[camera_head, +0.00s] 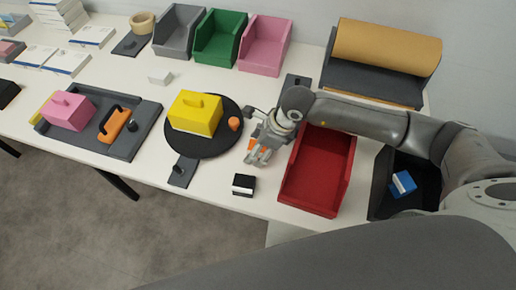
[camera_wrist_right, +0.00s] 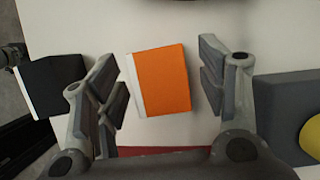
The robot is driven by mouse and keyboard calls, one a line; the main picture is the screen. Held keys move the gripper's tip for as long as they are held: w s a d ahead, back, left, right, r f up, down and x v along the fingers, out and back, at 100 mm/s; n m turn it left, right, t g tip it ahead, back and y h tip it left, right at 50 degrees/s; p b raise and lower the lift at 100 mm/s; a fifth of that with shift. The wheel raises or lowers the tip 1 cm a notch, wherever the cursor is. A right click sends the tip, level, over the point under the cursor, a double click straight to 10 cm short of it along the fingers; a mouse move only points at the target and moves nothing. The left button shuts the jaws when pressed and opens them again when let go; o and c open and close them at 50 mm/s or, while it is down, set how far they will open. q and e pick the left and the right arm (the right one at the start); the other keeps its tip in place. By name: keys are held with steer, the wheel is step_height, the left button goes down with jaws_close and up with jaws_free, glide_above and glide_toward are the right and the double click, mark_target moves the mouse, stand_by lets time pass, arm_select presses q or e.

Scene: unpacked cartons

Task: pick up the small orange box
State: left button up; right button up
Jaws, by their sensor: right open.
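The small orange box (camera_wrist_right: 162,80), with a white strip along one side, lies on the white table. In the head view only a bit of this box (camera_head: 252,144) shows, mostly hidden behind my right gripper (camera_head: 258,155). In the right wrist view my right gripper (camera_wrist_right: 160,75) is open, with one finger on each side of the box. A gap shows between each finger and the box, and nothing is held. I cannot tell the height of the fingertips over the table. My left gripper is not in view.
A small black-and-white box (camera_head: 243,184) lies near the table's front edge. A red bin (camera_head: 318,205) stands close to the right of my gripper. A round black board (camera_head: 205,150) with a yellow box (camera_head: 195,114) is at the left. A dark bin holds a blue box (camera_head: 403,183).

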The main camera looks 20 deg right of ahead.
steer(key=shift+c, duration=0.2)
steer(key=c, duration=0.9)
steer(key=shift+r, duration=0.15)
